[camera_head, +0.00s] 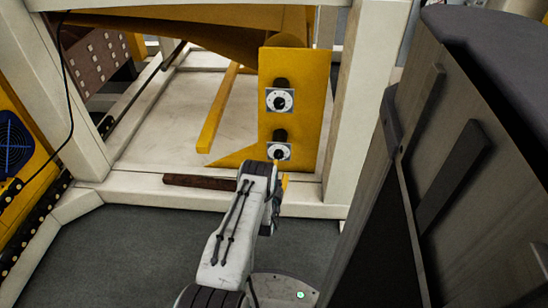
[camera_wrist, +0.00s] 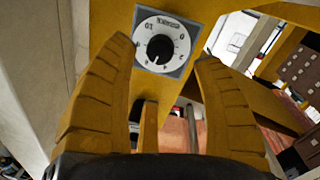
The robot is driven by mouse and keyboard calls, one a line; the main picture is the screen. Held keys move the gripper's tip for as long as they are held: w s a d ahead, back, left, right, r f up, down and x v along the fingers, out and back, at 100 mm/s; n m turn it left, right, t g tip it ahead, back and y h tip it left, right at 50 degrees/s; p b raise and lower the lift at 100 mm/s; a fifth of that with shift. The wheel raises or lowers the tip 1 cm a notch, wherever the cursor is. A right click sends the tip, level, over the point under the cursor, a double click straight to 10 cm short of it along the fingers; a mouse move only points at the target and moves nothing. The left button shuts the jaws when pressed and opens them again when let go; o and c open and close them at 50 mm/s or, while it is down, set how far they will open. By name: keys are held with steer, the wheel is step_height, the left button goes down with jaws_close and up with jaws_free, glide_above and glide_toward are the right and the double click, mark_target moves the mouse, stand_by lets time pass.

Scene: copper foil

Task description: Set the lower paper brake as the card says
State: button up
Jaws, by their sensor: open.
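On a yellow panel (camera_head: 315,115) in the head view are two dials with white faces and black knobs, the upper dial (camera_head: 280,99) above the lower dial (camera_head: 279,151). My gripper (camera_head: 279,172) is just in front of the lower dial, and my arm reaches up to it from below. In the wrist view one dial (camera_wrist: 172,32) fills the top middle, with figures around its black knob (camera_wrist: 160,48). My gripper (camera_wrist: 164,50) is open, with one finger on each side of this dial and the knob ungripped. The knob's exact setting is unclear. I see no readable card.
A cream frame (camera_head: 350,110) surrounds the panel, with a low beam in front. A dark brown bar (camera_head: 200,181) lies along that beam. A tall grey-brown cabinet (camera_head: 470,180) stands close on the right. Grey floor (camera_head: 110,245) is free at the lower left.

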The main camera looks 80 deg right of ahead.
mark_target(279, 157)
steer(key=d+n+b, duration=0.1)
steer(key=d+b, duration=0.1)
steer(key=d+n+b, duration=0.1)
steer(key=d+b, duration=0.1)
steer(key=b, duration=0.1)
steer(key=shift+s+f+n, duration=0.1)
steer(key=shift+f+n, duration=0.05)
steer(key=shift+n, duration=0.25)
steer(key=shift+d+r+b, duration=0.15)
steer(key=shift+d+b, duration=0.5)
steer(key=shift+d, duration=0.2)
steer(key=shift+d+r+b, duration=0.1)
steer(key=shift+d+b, duration=0.5)
steer(key=shift+d, duration=0.2)
steer(key=shift+c, duration=0.4)
steer(key=c, duration=1.1)
